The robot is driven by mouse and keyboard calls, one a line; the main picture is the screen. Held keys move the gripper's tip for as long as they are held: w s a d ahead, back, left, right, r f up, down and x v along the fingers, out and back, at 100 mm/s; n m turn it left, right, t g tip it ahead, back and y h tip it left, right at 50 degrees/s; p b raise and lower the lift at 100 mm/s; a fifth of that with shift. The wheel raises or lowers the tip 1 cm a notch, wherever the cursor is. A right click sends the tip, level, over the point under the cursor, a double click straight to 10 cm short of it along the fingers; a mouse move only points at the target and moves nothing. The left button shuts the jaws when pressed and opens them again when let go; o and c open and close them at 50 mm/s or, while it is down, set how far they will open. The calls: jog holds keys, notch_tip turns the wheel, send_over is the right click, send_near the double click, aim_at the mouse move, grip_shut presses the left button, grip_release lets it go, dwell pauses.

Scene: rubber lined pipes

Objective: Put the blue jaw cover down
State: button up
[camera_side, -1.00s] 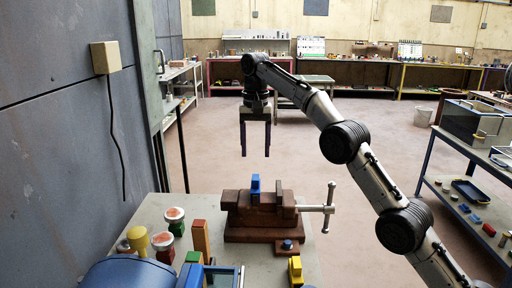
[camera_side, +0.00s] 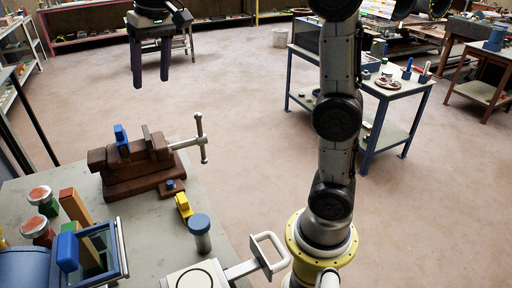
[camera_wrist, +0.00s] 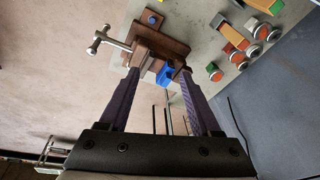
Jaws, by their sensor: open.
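The blue jaw cover (camera_side: 121,139) stands upright on the brown vise (camera_side: 135,165), at its jaws. It also shows in the wrist view (camera_wrist: 165,74), on the vise, lined up between my fingers in the picture. My gripper (camera_side: 151,84) is open and empty, with its two dark fingers pointing down, above and apart from the vise and the cover. In the wrist view my gripper (camera_wrist: 159,74) has its fingers spread wide with nothing between the pads. The exact contact of the cover with the vise jaws is too small to tell.
The vise's T-handle (camera_side: 203,138) sticks out to the right. A small brown block with a blue top (camera_side: 172,187), a yellow piece (camera_side: 183,206), a blue-capped cylinder (camera_side: 200,232) and red-topped jars (camera_side: 40,196) stand on the bench. The air around my gripper is free.

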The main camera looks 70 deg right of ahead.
jog(key=s+f+n+t, duration=0.1)
jog(key=s+f, duration=0.3)
jog(key=s, duration=0.3)
jog(key=s+f+n+t, duration=0.1)
jog(key=s+f+n, duration=0.1)
jog(key=s+f, duration=0.3)
jog(key=s+a+f+n, duration=0.1)
jog(key=s+f, duration=0.3)
jog(key=s, duration=0.6)
jog(key=shift+s+f+n+t, duration=0.25)
jog(key=shift+s+n+t, duration=0.05)
jog(key=shift+s+t, duration=0.1)
